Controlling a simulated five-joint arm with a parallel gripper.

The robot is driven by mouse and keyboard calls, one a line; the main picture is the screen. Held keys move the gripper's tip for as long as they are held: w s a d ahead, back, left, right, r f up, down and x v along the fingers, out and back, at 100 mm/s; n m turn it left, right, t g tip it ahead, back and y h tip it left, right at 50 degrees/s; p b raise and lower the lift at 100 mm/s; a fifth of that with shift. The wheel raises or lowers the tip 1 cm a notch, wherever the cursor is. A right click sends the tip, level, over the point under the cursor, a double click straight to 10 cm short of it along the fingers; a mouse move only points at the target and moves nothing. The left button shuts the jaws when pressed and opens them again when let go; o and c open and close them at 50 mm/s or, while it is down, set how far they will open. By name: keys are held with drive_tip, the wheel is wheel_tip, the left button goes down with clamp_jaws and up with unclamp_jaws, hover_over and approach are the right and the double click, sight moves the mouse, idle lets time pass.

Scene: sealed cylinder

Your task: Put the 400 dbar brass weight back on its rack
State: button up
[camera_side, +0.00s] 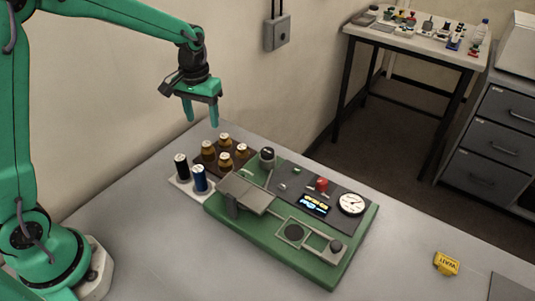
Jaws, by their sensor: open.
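Several brass weights stand together on a dark brown rack (207,160) at the back left of the work table. One brass weight (224,141) is at the rear, one (208,149) at the left, one (242,149) at the right and one (225,160) at the front. I cannot read their markings, so I cannot tell which is the 400 dbar one. My gripper (201,112) is open and empty, pointing down above and behind the rack, apart from the weights.
A green base (270,252) carries a gauge (351,203), a small display (313,205), a red knob (322,185) and metal plates. A yellow tag (446,263) lies right. The front table area is clear.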

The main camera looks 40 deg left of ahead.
drive_tip(key=shift+r, duration=1.25)
drive_tip(key=s+r+m+t, duration=0.1)
drive_tip(key=s+r, duration=0.3)
drive_tip(key=s, duration=0.7)
drive_tip(key=s+d+r+m+t, duration=0.1)
drive_tip(key=s+r+t, duration=0.3)
drive_tip(key=s, duration=0.6)
drive_tip(key=shift+s+d+r+m+t, duration=0.25)
drive_tip(key=shift+s+r+m+t, duration=0.1)
drive_tip(key=shift+r, duration=0.25)
